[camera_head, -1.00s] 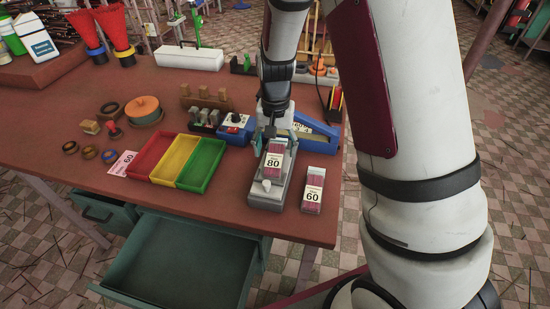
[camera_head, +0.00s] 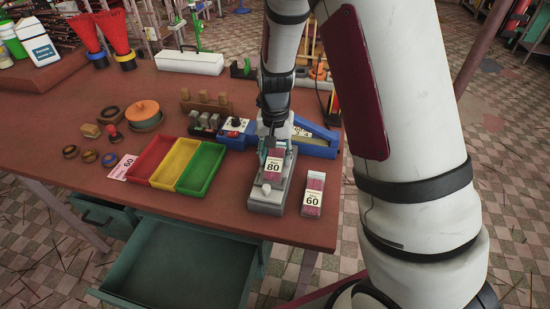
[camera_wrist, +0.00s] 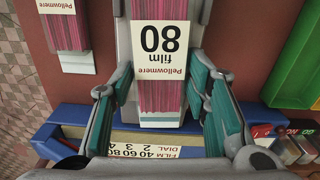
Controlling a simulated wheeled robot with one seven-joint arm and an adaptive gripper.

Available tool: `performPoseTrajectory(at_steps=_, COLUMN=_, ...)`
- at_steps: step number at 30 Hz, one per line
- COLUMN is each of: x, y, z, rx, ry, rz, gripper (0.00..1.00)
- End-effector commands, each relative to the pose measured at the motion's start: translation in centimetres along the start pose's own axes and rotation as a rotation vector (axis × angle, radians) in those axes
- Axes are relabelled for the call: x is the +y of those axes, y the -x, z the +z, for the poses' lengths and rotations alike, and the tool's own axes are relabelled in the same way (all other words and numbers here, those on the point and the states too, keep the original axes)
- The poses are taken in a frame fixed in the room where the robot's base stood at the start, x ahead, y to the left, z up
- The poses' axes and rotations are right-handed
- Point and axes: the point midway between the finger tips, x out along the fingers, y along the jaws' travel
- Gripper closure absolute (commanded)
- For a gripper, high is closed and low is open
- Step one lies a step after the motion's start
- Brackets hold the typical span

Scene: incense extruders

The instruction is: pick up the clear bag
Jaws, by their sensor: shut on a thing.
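A clear bag of pink sticks with a pale "film 80" label (camera_head: 273,166) lies on a grey device (camera_head: 266,201) near the table's front right. It also shows in the wrist view (camera_wrist: 160,55), label upside down, between the two fingers. My gripper (camera_head: 272,149) is shut on this bag from its far end. In the wrist view the teal-padded fingers (camera_wrist: 160,84) stand on both sides of it. I cannot tell whether the bag is lifted off the device. A second clear bag, labelled 60 (camera_head: 313,195), lies on the table just to the right, apart from my gripper.
Red, yellow and green trays (camera_head: 179,165) lie left of the device. A blue device (camera_head: 315,138) with a film dial label (camera_wrist: 130,150) stands behind. An open green drawer (camera_head: 178,265) juts out below the table edge. A pink 60 card (camera_head: 122,167) lies left.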

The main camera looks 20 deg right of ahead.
Motion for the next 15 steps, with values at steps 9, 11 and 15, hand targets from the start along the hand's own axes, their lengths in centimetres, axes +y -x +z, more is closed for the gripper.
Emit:
performPoseTrajectory(at_steps=9, x=-0.1, y=3.6, z=-0.1, rx=0.006, ry=0.001, rz=-0.004, gripper=0.86)
performPoseTrajectory(at_steps=11, x=-0.1, y=4.9, z=-0.1, rx=0.007, ry=0.001, rz=-0.005, gripper=0.86)
performPoseTrajectory(at_steps=15, x=-0.1, y=8.6, z=-0.1, rx=0.007, ry=0.001, rz=-0.005, gripper=0.86)
